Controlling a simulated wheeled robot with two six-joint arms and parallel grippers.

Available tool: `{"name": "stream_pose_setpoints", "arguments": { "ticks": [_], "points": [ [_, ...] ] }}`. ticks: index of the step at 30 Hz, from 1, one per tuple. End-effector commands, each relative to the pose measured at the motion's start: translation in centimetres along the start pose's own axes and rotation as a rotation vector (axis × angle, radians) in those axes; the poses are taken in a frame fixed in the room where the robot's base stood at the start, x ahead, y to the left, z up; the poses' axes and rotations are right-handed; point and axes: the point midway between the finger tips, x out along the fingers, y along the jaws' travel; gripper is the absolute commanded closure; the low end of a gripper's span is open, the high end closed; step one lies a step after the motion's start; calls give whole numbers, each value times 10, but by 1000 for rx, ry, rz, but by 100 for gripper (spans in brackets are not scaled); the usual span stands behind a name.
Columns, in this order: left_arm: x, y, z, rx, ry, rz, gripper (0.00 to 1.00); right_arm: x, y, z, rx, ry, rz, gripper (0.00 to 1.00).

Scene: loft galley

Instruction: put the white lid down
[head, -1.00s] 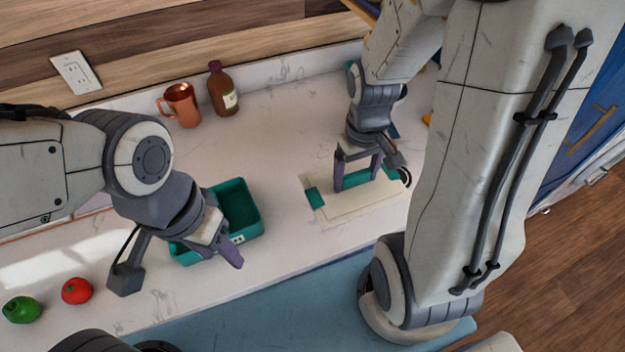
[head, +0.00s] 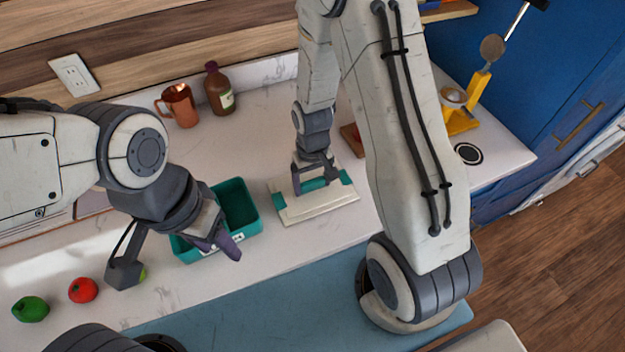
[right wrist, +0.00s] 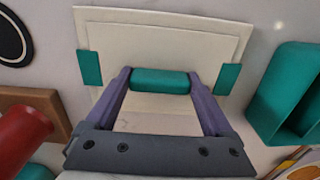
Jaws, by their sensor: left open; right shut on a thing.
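The white lid (head: 330,203), a flat panel with a teal handle and teal side clips, is over the white counter, right of the teal box (head: 252,222). My right gripper (head: 312,186) is shut on the lid's handle from above. In the right wrist view, the handle (right wrist: 160,80) sits between the two purple fingers, and the lid (right wrist: 160,28) is level. I cannot tell whether its underside touches the counter. The teal box shows at the right there (right wrist: 264,112). My left gripper (head: 224,242) is open and empty, at the front of the teal box.
A copper mug (head: 180,105) and a brown bottle (head: 218,88) stand at the back. A red tomato (head: 83,290) and a green pepper (head: 30,309) lie front left. A yellow stand (head: 462,118) and a black round pad (head: 468,153) are at the right.

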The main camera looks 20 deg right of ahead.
Motion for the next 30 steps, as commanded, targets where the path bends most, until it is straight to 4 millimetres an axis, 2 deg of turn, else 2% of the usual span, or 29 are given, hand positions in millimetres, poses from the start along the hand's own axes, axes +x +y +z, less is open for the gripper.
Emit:
{"name": "stream_pose_setpoints", "arguments": {
  "ticks": [9,10,11,19,23,26,30],
  "points": [
    [4,0,0,0,0,0,50,4,0,0,0,0,0,69],
    [4,0,0,0,0,0,50,4,0,0,0,0,0,9],
    [3,0,0,0,0,0,50,3,0,0,0,0,0,0],
    [2,0,0,0,0,0,50,2,0,0,0,0,0,0],
    [1,0,0,0,0,0,50,-4,0,-1,0,3,0,0],
    [4,0,0,0,0,0,50,-17,0,-2,0,6,0,0],
    [8,-1,0,0,0,0,50,-43,0,-2,0,9,0,0]
  ]
}}
